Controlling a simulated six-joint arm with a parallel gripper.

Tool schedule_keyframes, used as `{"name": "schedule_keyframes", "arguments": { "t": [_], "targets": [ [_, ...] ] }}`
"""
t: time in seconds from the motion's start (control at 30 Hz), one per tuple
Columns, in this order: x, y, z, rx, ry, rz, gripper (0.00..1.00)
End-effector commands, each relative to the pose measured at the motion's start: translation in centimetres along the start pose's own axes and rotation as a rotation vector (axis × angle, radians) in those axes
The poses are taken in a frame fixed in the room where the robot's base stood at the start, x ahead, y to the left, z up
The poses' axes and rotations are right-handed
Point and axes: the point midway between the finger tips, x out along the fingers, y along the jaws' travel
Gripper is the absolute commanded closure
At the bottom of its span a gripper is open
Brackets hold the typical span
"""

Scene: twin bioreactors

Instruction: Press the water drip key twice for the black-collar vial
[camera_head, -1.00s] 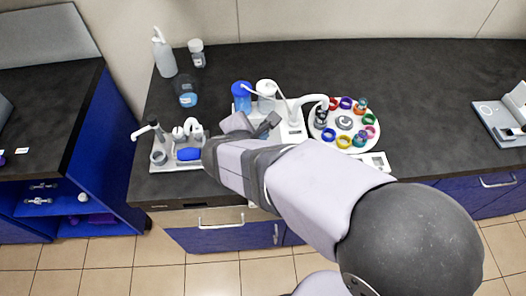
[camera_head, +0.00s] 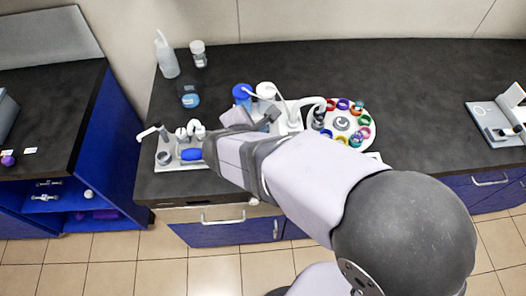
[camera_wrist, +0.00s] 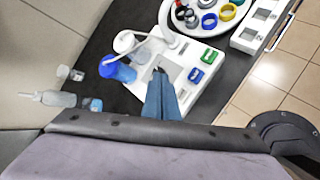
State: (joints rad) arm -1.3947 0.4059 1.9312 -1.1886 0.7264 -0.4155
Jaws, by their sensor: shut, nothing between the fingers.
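My gripper (camera_wrist: 159,76) is shut and empty, its fingertips over the white dispenser base (camera_wrist: 222,48), left of two keys. The blue key (camera_wrist: 195,75) is nearer the fingers; the green key (camera_wrist: 208,56) lies beyond it. I cannot read which is the water key, nor tell if the fingertips touch the base. In the head view my gripper (camera_head: 268,120) partly hides the base, and the keys are hidden. A dark-collared vial (camera_head: 319,115) stands at the round carousel's left edge, below the white spout (camera_head: 309,102); the black collar is hard to make out.
The white carousel (camera_head: 371,109) holds several coloured rings. A blue container (camera_head: 242,93) and a white one (camera_head: 266,91) stand behind my gripper. A tool tray (camera_head: 176,167) lies left of it. A squeeze bottle (camera_head: 167,58) and jars stand back left.

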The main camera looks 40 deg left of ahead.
Motion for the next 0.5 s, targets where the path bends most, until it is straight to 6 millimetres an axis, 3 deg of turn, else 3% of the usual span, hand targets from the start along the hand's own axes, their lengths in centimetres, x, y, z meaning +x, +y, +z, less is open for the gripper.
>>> {"name": "schedule_keyframes", "arguments": {
  "t": [0.5],
  "targets": [
    [2.8,-2.0,-2.0,0.000,0.000,-0.001,1.00]
  ]
}}
